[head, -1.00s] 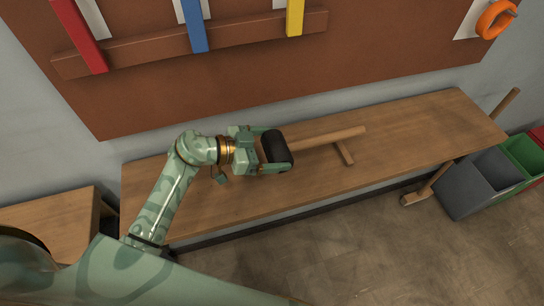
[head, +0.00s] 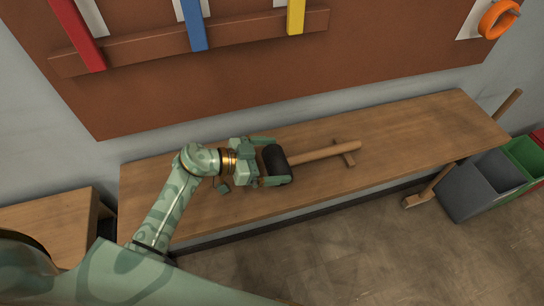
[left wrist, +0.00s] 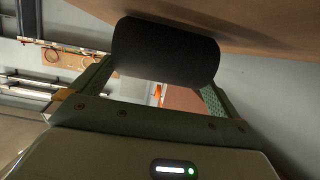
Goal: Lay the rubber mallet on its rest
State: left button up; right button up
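The rubber mallet has a black head (head: 275,162) and a long wooden handle (head: 320,153) pointing right. My left gripper (head: 277,161) has one finger at each end of the head and is shut on it. In the left wrist view the black head (left wrist: 165,52) fills the space between the fingers, close to a wooden surface. My right gripper is not in view.
The wooden bench (head: 430,135) is clear to the right of the rest. A brown board (head: 250,85) with red, blue and yellow strips hangs behind it. Grey (head: 480,185) and green bins and a leaning wooden-handled tool (head: 430,188) stand at the right end.

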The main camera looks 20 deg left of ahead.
pick_arm(q)
jog(key=shift+r, duration=0.2)
jog(key=p+v, duration=0.1)
jog(key=v, duration=1.1)
jog(key=shift+r+p, duration=0.3)
jog(key=shift+r, duration=0.1)
